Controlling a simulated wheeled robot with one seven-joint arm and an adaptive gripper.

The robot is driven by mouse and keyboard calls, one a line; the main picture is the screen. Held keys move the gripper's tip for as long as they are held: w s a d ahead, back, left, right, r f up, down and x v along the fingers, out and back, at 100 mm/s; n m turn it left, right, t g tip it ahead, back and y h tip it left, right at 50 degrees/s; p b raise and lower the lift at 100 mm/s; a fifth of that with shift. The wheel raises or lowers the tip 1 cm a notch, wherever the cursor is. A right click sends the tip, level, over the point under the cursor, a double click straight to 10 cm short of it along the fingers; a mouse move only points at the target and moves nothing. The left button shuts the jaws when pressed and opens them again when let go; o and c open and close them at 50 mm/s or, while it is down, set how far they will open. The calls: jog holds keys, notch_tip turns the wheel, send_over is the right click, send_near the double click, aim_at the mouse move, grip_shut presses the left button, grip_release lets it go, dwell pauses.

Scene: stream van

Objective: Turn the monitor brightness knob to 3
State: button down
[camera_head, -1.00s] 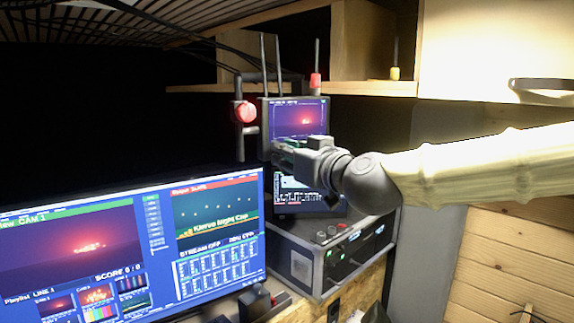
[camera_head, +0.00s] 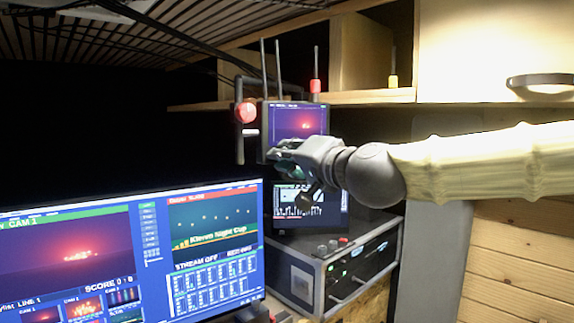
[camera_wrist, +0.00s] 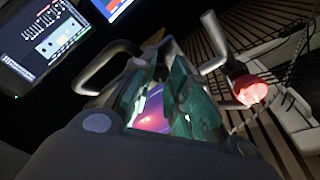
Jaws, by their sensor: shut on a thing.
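The small upper monitor (camera_head: 301,118) shows a red glowing picture and stands above a lower screen. My gripper (camera_head: 281,151) is at the monitor's lower left edge, with my arm reaching in from the right. Its greenish fingers (camera_wrist: 172,98) are close together in the wrist view, with a pink, lit patch of screen showing between them. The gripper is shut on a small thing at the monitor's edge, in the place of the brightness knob. The knob itself is hidden by the fingers and hand, so its setting cannot be read.
A red ball-shaped lamp (camera_head: 245,112) is on a bracket left of the monitor; it also shows in the wrist view (camera_wrist: 250,90). A large desk monitor (camera_head: 217,196) fills the lower left. A rack unit (camera_head: 302,284) stands below. A wooden shelf (camera_head: 440,104) runs above.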

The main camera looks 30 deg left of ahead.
jog(key=m+b, duration=0.2)
jog(key=m, duration=0.3)
jog(key=shift+m, duration=0.3)
dwell(0.4)
jog(key=c, duration=1.3)
grip_release()
jog(key=shift+d, duration=0.1)
jog(key=v, duration=1.2)
jog(key=shift+f, duration=0.1)
